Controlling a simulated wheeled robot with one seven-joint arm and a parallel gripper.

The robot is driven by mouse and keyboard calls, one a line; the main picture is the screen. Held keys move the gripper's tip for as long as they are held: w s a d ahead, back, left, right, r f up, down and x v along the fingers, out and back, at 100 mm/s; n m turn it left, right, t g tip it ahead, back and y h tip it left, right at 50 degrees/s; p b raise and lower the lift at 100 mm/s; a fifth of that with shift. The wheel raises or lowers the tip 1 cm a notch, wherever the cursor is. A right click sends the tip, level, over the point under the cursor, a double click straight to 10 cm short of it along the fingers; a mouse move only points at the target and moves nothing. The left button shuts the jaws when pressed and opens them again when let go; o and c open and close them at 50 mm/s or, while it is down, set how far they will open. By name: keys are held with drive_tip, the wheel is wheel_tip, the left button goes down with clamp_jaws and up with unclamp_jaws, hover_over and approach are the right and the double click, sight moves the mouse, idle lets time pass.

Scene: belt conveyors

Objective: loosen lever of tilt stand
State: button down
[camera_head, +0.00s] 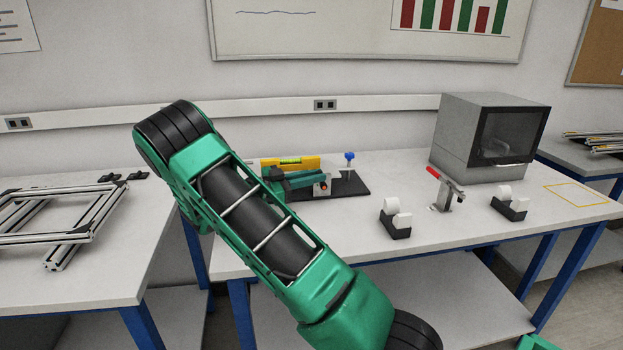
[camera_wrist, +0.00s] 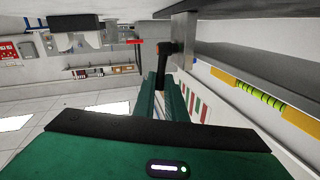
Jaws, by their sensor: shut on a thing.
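The tilt stand stands on the white table, its dark base plate (camera_head: 352,186) showing in the head view, with a yellow spirit level (camera_head: 305,163) and a blue knob (camera_head: 349,156). My gripper (camera_head: 314,182) is at the front of the stand, partly hidden by my own arm. In the wrist view, the two green fingers of my gripper (camera_wrist: 171,80) are shut on the dark lever (camera_wrist: 170,52), beside a grey metal part of the stand (camera_wrist: 235,65). The yellow level also shows at the right of the wrist view (camera_wrist: 250,92). The lever's exact angle is hard to tell.
To the right on the table (camera_head: 420,240) are a red-handled clamp (camera_head: 447,190), two tape dispensers (camera_head: 396,220) (camera_head: 510,205) and a grey box-shaped machine (camera_head: 490,135). Aluminium frames (camera_head: 70,225) lie on the left table. The front middle of the table is clear.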

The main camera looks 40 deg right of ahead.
drive_tip(key=shift+w, duration=0.25)
drive_tip(key=c, duration=1.8)
unclamp_jaws()
drive_tip(key=shift+s, duration=0.1)
drive_tip(key=shift+a, duration=0.1)
drive_tip(key=v, duration=1)
drive_tip(key=shift+w+a, duration=0.2)
drive_tip(key=shift+a, duration=0.15)
drive_tip(key=shift+f, duration=0.1)
